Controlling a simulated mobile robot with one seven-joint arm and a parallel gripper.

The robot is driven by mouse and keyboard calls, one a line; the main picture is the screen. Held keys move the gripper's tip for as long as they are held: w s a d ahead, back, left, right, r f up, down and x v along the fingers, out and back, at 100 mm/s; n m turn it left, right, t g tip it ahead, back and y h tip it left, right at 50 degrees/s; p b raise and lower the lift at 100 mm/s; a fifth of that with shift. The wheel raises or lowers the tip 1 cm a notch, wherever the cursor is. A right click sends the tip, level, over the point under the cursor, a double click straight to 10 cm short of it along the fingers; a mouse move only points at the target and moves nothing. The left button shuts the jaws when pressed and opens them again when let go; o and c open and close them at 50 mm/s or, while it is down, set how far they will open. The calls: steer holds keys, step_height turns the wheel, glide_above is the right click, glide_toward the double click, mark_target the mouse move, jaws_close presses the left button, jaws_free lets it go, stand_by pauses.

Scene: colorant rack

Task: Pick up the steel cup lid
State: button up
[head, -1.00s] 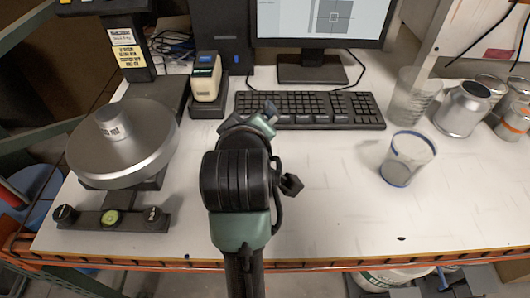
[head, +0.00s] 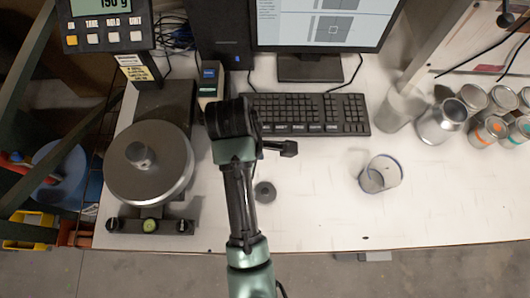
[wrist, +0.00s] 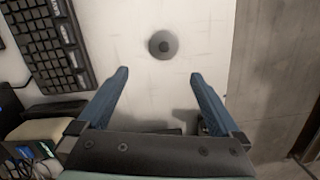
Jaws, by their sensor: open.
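The steel cup lid (head: 265,192) is a small round grey disc with a dark raised centre. It lies flat on the white bench, just right of my forearm in the head view. In the wrist view the lid (wrist: 163,44) is beyond my fingertips, roughly centred between them. My gripper (wrist: 160,75) is open, with its two blue fingers apart and nothing between them. It is apart from the lid.
A scale with a round pan (head: 118,182) stands at left, a small metal piece (head: 140,155) on it. A keyboard (head: 310,114) lies behind. A clear blue-rimmed beaker (head: 381,173) stands at right, before several metal cans. Bench around the lid is clear.

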steer(key=b, duration=0.1)
glide_above(264, 191)
steer(key=a, duration=0.1)
step_height(264, 191, down, 7)
steer(key=shift+f, duration=0.1)
steer(key=shift+s+d+f, duration=0.15)
steer(key=shift+f, duration=0.25)
steer(key=shift+d+f+p, duration=0.2)
steer(key=shift+f+p, duration=0.1)
steer(key=shift+f, duration=0.75)
steer(key=shift+d+f+p, duration=0.15)
steer(key=shift+f+p, duration=0.15)
steer(key=shift+f, duration=0.75)
steer(key=c, duration=1.3)
